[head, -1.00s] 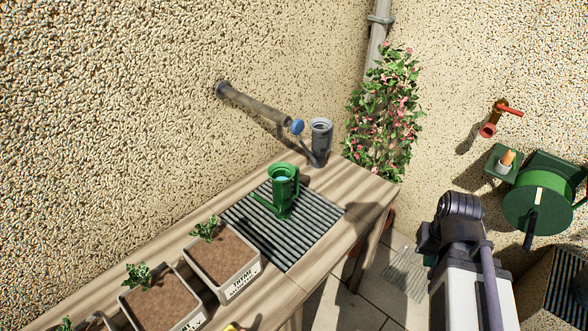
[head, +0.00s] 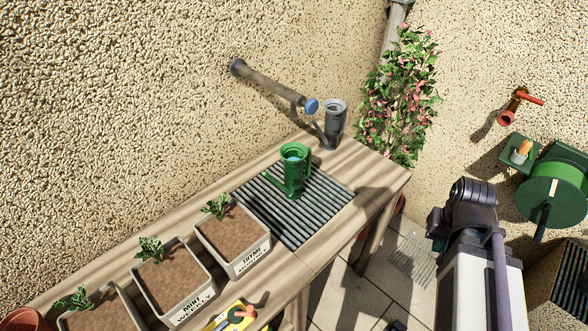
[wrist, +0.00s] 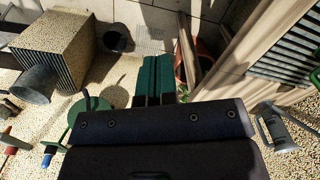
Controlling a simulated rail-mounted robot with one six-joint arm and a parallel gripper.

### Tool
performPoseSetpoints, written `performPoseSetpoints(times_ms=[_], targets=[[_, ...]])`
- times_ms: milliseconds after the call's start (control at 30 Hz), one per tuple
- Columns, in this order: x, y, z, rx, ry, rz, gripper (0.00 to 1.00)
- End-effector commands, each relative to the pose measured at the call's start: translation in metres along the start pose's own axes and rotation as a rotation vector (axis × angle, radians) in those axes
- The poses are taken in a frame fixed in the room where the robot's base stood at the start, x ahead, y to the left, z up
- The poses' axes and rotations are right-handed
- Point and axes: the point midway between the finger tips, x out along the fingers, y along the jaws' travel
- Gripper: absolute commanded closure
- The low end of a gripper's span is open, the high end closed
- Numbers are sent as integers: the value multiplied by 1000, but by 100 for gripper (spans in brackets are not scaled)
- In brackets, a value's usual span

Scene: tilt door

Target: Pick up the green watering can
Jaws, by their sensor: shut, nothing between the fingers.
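The green watering can (head: 295,168) stands upright on a dark slatted rack (head: 323,205) on the wooden bench in the head view. A light blue patch shows in its open top. A green piece, apparently part of it, is cut off at the right edge of the wrist view (wrist: 315,77). My gripper (wrist: 154,60) shows in the wrist view with its green fingers together and empty. It hangs off the bench's side, over the paved floor, well apart from the can. In the head view my arm is at the lower right and mostly hides the gripper.
A grey watering can (head: 335,118) stands behind the green one, near a wall pipe (head: 268,88). Planters (head: 233,237) line the bench at left, with a yellow item (head: 233,317) in front.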

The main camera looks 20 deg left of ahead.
Motion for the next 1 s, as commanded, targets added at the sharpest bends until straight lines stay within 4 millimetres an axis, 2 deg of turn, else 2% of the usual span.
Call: performPoseSetpoints(times_ms=[300,1000], targets=[[0,0,0,0,0,0,100],[0,0,0,0,0,0,33]])
